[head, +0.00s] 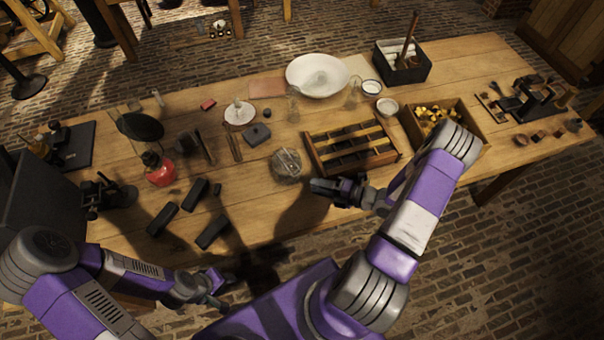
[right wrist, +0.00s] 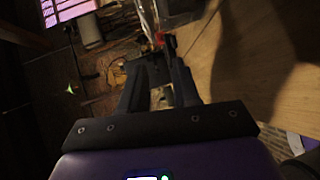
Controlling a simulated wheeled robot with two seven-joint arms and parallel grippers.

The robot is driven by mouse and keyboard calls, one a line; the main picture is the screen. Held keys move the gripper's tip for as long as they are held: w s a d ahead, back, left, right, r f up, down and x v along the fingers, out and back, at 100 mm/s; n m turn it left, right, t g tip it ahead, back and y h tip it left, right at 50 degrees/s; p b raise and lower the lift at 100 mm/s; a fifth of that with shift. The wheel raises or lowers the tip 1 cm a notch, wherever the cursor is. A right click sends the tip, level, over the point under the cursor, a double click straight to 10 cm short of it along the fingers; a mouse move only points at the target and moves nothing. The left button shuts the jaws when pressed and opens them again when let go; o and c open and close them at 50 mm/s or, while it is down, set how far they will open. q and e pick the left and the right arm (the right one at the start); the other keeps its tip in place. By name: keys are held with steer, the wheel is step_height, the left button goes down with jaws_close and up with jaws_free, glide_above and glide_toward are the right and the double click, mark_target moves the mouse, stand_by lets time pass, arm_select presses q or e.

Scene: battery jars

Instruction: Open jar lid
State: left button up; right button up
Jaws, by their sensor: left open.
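A round clear glass jar (head: 287,165) stands on the table left of the wooden rack. Thin pale pieces show in or on it, and I cannot tell whether a lid sits on it. A pale round dish or lid with a knob-like top (head: 240,112) lies farther back. My right gripper (head: 325,187) is over the table, in front of and a little right of the jar, apart from it. Its dark fingers show in the right wrist view (right wrist: 158,62), with no clear held thing; their opening is unclear. My left gripper (head: 222,290) is open, low at the table's front edge, away from the jar.
The slotted wooden rack (head: 312,150) stands close beyond my right gripper. Black blocks (head: 163,219) and a red flask (head: 160,172) are on the left. A white bowl (head: 318,68) is at the back. A yellow-filled crate (head: 408,118) is right. Bare wood lies in front of the jar.

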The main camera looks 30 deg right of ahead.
mark_target(287, 163)
steer(key=shift+m+t+h, duration=0.4)
steer(key=shift+m, duration=0.1)
steer(key=x, duration=0.4)
steer(key=w+d+x, duration=0.1)
steer(key=x, duration=0.2)
steer(key=shift+s+d+r, duration=0.1)
steer(key=shift+r, duration=0.1)
jaws_close()
stand_by(0.8)
